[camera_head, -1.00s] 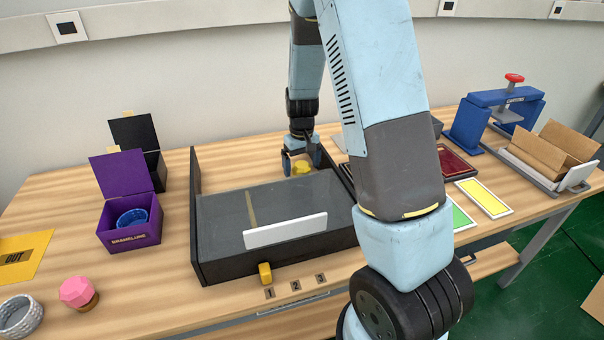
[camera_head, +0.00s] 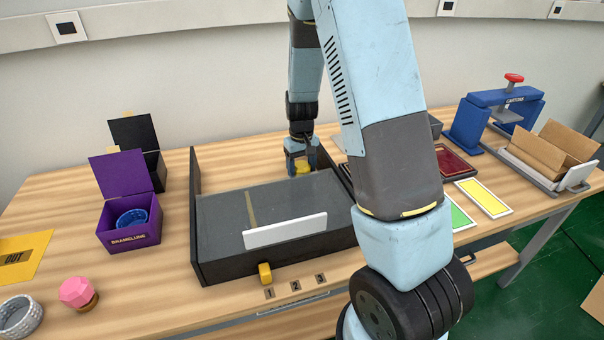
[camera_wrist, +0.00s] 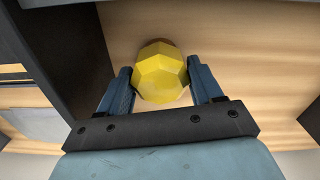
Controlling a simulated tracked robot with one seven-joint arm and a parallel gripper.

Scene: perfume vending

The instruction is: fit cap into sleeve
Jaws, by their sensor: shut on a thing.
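A yellow faceted cap (camera_head: 302,168) is behind the dark grey flat case on the table. In the wrist view the cap (camera_wrist: 160,74) sits between the two blue fingers of my gripper (camera_wrist: 161,78), with a brownish rim showing behind it. My gripper (camera_head: 302,160) is shut on the cap, low over the wood. The head view does not show clearly whether the cap still touches the table. Two rings are in view: a blue one (camera_head: 132,218) inside the purple box and a grey textured one (camera_head: 20,316) at the lower left. I cannot tell which is the sleeve.
The dark case (camera_head: 220,222) with raised side walls stands just in front of my gripper. The purple box (camera_head: 130,238) has its lid up, with a black box behind it. A pink faceted cap (camera_head: 77,291) stands front left. A blue press (camera_head: 480,125) is at right.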

